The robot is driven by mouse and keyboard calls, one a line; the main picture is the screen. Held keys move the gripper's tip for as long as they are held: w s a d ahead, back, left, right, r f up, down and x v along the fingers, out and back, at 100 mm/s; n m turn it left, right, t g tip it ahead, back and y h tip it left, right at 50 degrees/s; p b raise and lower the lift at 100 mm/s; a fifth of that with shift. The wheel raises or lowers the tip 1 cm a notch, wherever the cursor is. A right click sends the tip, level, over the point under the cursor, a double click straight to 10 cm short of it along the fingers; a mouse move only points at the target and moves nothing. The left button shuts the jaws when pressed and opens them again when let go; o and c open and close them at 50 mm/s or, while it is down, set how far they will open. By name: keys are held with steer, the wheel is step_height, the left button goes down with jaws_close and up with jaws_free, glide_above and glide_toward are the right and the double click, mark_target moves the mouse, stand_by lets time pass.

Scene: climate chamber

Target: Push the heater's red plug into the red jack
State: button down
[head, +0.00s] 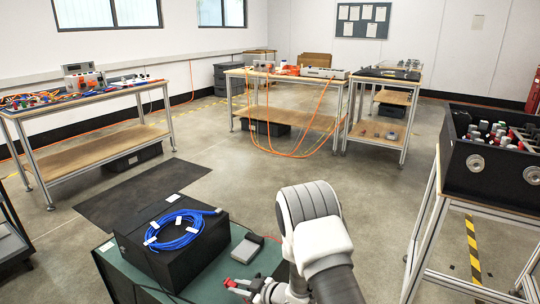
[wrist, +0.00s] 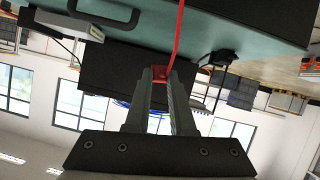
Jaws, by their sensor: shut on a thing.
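My gripper (wrist: 160,85) is shut on the red plug (wrist: 160,73), which sits between its fingertips in the wrist view. A red cable (wrist: 178,35) runs from the plug. In the head view, my gripper (head: 250,290) is low at the centre, beside the green-topped bench, with red (head: 238,284) showing at its tip. A black box (head: 170,250) stands on the green top (head: 245,243), with a coiled blue cable (head: 175,230) on it. It also shows behind my fingers in the wrist view (wrist: 105,68). I cannot make out the red jack in either view.
A small grey device (head: 245,250) lies on the green top right of the black box. A black crate (head: 460,160) of parts stands on a frame at the right. Benches with equipment and orange cables (head: 300,140) stand farther back. Open floor lies between them.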

steer(key=s+d+f+n+t+b, duration=0.15)
steer(key=d+n+t, duration=0.75)
steer(key=d, duration=1.1)
step_height(320, 180, down, 16)
steer(key=n+g, duration=0.1)
steer(key=n, duration=0.2)
steer(key=w+a, duration=0.3)
steer(key=a, duration=0.2)
steer(key=shift+a+r+h, duration=0.15)
steer(key=shift+r+h, duration=0.05)
steer(key=shift+h, duration=0.1)
steer(key=shift+w+a, duration=0.25)
steer(key=shift+a, duration=0.25)
steer(key=shift+a, duration=0.1)
steer(key=shift+w+a, duration=0.25)
steer(key=shift+a, duration=0.1)
steer(key=shift+w+a, duration=0.2)
steer(key=shift+a, duration=0.15)
stand_by(0.9)
